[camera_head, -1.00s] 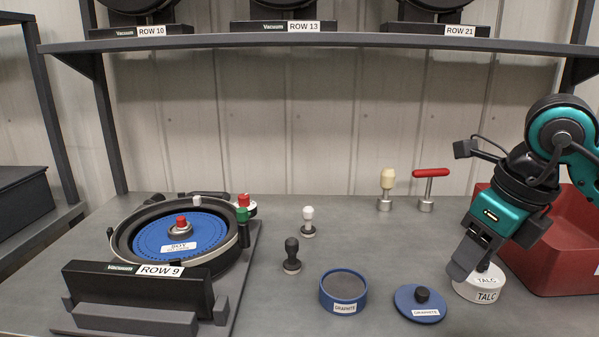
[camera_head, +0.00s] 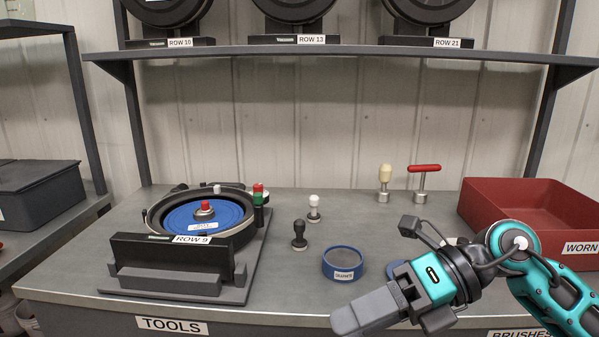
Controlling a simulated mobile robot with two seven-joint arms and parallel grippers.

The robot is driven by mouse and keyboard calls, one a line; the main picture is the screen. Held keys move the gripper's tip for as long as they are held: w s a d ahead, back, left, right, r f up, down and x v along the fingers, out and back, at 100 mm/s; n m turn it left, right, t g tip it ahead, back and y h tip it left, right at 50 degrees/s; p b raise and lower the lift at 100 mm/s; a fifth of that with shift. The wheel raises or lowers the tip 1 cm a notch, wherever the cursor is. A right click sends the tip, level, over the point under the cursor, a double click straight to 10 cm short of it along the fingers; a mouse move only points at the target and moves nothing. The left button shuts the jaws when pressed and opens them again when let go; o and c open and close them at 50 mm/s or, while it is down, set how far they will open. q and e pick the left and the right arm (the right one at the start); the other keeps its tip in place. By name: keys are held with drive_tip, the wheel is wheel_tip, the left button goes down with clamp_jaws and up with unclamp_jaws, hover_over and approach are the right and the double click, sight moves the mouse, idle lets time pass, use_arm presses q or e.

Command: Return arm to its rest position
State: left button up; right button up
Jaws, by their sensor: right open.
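My right arm comes in from the lower right, with a teal and black wrist. Its right gripper (camera_head: 355,316) is at the front edge of the bench (camera_head: 290,268), pointing down and left. The gripper is open, and I see nothing held in it. The blue graphite tin (camera_head: 343,264) stands on the bench just behind it. The blue graphite lid (camera_head: 393,272) is partly hidden behind the gripper. The white talc container is mostly hidden behind my arm. My left gripper is not in view.
The seed meter (camera_head: 200,222) with its ROW 9 box (camera_head: 172,251) is at the left. Black (camera_head: 299,236) and white (camera_head: 314,208) knobbed tools stand mid-bench; cream-handled (camera_head: 385,183) and red-handled (camera_head: 423,182) tools stand behind. A red bin (camera_head: 480,212) is at the right. A shelf (camera_head: 340,53) spans above.

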drive_tip(key=w+d+f+m+t+p, duration=0.1)
drive_tip(key=w+d+f+m+t, duration=0.15)
drive_tip(key=m+t, duration=0.95)
drive_tip(key=w+d+f+m+t, duration=0.2)
drive_tip(key=w+f+m+t, duration=0.35)
drive_tip(key=m, duration=1.05)
drive_tip(key=s+d+f+m+g+h, duration=0.1)
drive_tip(key=s+d+f+m+h, duration=0.1)
drive_tip(key=f, duration=0.5)
drive_tip(key=s+d+f+m+g+h, duration=0.2)
drive_tip(key=s+f+m+h, duration=0.3)
drive_tip(key=s+f, duration=0.3)
drive_tip(key=s+d+f+m+g+h+p, duration=0.1)
drive_tip(key=s+d+f+m+g+h, duration=0.1)
drive_tip(key=s+f+m+h, duration=0.2)
wheel_tip(320, 180, down, 4)
drive_tip(key=shift+s+r+m, duration=0.1)
drive_tip(key=shift+s+m, duration=0.3)
drive_tip(key=shift+m, duration=0.3)
